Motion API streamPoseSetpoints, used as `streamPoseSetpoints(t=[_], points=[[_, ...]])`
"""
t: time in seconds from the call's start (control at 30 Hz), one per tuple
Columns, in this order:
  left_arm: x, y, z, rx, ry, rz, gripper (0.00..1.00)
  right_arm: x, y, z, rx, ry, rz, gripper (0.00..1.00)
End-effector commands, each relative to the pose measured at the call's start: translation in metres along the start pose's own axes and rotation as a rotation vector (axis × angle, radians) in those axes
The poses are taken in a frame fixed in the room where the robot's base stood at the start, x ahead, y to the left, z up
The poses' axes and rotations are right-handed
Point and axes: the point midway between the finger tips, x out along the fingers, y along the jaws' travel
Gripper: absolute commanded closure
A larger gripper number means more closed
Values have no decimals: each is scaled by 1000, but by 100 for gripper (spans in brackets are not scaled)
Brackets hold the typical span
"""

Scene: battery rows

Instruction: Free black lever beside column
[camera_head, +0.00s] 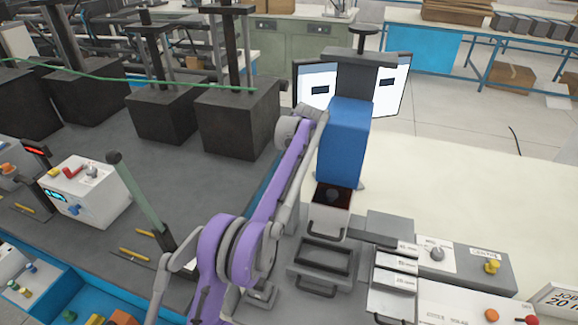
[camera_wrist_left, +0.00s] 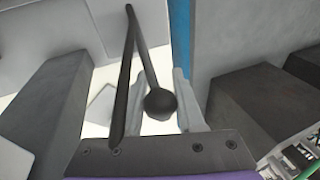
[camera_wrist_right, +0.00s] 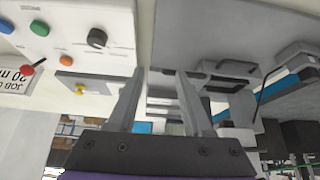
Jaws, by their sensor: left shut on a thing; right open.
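A black lever with a round ball knob (camera_wrist_left: 160,103) shows in the left wrist view. My left gripper (camera_wrist_left: 160,88) is shut on the lever, with the knob between its pale fingers. A dark rod runs close beside it. In the head view my purple arm reaches up to the left side of the blue column (camera_head: 345,140) and hides the lever there. My right gripper (camera_wrist_right: 162,72) is open and empty in the right wrist view, over the area by the control panel (camera_wrist_right: 85,35); I cannot make it out in the head view.
A green lever with a black top (camera_head: 140,195) stands left of my arm. Dark battery blocks (camera_head: 238,115) stand at the back left. A white button box (camera_head: 85,190) is at the left. A drawer unit (camera_head: 325,262) sits below the column. The pale tabletop (camera_head: 470,165) at right is clear.

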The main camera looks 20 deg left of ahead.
Motion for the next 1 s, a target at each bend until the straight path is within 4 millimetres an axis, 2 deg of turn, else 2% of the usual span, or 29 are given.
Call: streamPoseSetpoints(t=[0.17, 0.2, 0.33, 0.6, 0.73, 0.87, 1.0], points=[[0, 0, 0, 0, 0, -1, 100, 0, 0, 0, 0, 0, 0, 50], [0, 0, 0, 0, 0, -1, 55, 0, 0, 0, 0, 0, 0, 50], [0, 0, 0, 0, 0, 0, 32, 0, 0, 0, 0, 0, 0, 50], [0, 0, 0, 0, 0, 0, 32, 0, 0, 0, 0, 0, 0, 50], [-7, -2, -1, 0, 0, 0, 32, -1, 0, -2, 0, 2, 0, 50], [-27, -8, -5, -1, 2, 0, 32, -4, 0, -8, 0, 9, 0, 50], [-57, -17, -10, -1, 4, -1, 32, -8, 0, -16, 0, 19, 0, 50]])
